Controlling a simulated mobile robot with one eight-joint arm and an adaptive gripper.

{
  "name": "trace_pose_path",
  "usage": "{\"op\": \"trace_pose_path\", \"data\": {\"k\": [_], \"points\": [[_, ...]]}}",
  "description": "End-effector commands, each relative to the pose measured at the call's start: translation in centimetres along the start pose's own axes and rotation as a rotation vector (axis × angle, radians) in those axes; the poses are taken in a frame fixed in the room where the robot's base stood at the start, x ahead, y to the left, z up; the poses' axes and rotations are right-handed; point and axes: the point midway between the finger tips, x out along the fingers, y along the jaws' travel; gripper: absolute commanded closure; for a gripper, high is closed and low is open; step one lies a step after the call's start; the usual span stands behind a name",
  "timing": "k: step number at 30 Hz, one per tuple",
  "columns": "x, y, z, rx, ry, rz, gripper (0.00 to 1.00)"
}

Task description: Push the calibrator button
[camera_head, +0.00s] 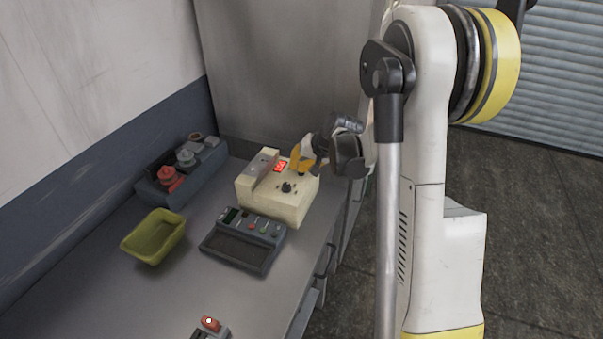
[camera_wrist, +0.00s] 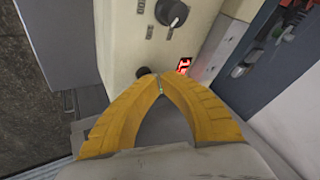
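The calibrator looks to be the cream box (camera_head: 270,202) on the bench, with a lit red display (camera_head: 280,167) and a dark knob (camera_head: 287,187) on top. My gripper (camera_head: 296,168) is over its far right part, yellow fingers pointing down. In the wrist view my gripper (camera_wrist: 160,78) has its fingertips together with nothing between them. A small black round button (camera_wrist: 143,72) is just beside the tips; whether they touch it I cannot tell. The red display (camera_wrist: 184,65) is on the tips' other side, and the knob (camera_wrist: 172,12) is farther up.
A dark grey device (camera_head: 244,240) with small coloured buttons sits in front of the box. A yellow-green tray (camera_head: 153,237) and a blue-grey unit (camera_head: 183,172) with red and grey round parts stand left. A small red-topped item (camera_head: 210,325) is at the near edge.

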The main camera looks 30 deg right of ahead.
Motion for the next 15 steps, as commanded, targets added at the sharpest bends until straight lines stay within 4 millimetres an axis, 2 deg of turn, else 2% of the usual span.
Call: {"op": "trace_pose_path", "data": {"k": [15], "points": [[-0.05,-0.03,-0.03,0.000,0.000,0.000,1.00]]}}
